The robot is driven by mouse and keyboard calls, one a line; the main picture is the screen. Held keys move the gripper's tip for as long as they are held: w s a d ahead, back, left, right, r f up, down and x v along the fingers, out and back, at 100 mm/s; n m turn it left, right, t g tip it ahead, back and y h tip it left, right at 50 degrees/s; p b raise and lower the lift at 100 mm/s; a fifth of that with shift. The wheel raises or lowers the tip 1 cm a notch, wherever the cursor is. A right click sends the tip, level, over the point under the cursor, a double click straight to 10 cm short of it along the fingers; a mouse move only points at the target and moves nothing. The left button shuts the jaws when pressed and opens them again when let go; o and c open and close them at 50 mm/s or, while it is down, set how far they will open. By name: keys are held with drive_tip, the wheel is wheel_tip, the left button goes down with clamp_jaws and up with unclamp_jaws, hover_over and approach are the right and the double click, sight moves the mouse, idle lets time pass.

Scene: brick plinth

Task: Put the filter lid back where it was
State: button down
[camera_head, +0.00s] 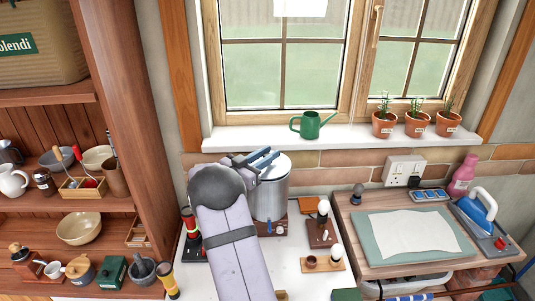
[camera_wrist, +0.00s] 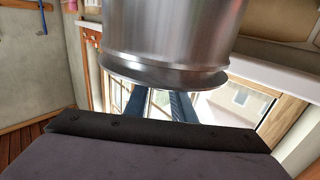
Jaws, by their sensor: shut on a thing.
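A steel filter canister (camera_head: 270,196) stands upright on a brown base, with a small blue-topped tap low on its front. The pale round filter lid (camera_head: 280,164) is at the canister's top. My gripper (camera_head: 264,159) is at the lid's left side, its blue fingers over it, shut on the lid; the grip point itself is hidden. In the wrist view the picture is upside down: the canister (camera_wrist: 175,28) fills the top and the lid's rim (camera_wrist: 165,79) flares beyond it, with my fingers behind. I cannot tell whether the lid touches the canister.
A green watering can (camera_head: 311,125) and several potted plants (camera_head: 417,124) stand on the windowsill behind. Bulbs on wooden blocks (camera_head: 323,233) sit right of the canister. A flashlight (camera_head: 167,280) stands at left. An ironing board area (camera_head: 365,255) lies further right.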

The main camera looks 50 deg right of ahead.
drive_tip(key=shift+f, duration=0.2)
drive_tip(key=shift+f, duration=0.1)
drive_tip(key=shift+f+b, duration=0.35)
drive_tip(key=shift+b, duration=0.05)
drive_tip(key=c, duration=1.5)
unclamp_jaws()
drive_tip(key=shift+r, duration=0.1)
drive_tip(key=shift+r+p, duration=0.45)
drive_tip(key=shift+r, duration=0.05)
drive_tip(key=a+b, duration=0.4)
drive_tip(key=a, duration=0.8)
drive_tip(key=shift+f+b, duration=0.15)
drive_tip(key=shift+b, duration=0.15)
